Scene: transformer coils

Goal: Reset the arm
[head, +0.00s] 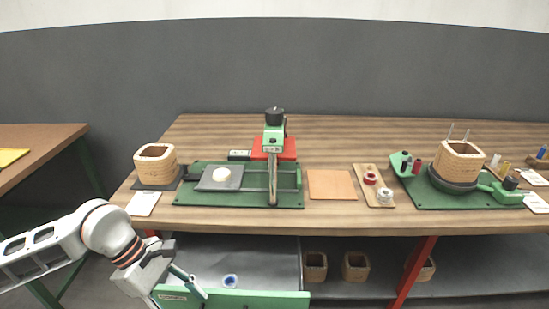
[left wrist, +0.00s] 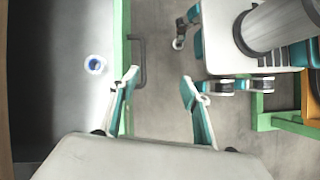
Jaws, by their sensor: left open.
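My left arm comes in from the left in the head view. Its gripper (head: 190,283) is low in front of the table, by the green front of the pulled-out drawer (head: 245,299). In the left wrist view the two teal-and-white fingers of the gripper (left wrist: 160,80) are spread apart with nothing between them. The drawer's green front (left wrist: 122,30) and its dark handle (left wrist: 141,62) lie beside and beyond the left finger. Whether the finger touches the drawer is unclear. My right gripper does not show.
A blue-and-white roll (head: 230,281) lies in the open drawer. The wooden table (head: 330,135) carries a coil (head: 156,163) at left, a green winding fixture (head: 240,198) and another coil (head: 459,160) at right. Several coils sit on the lower shelf (head: 338,283). Another table (head: 35,140) stands at left.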

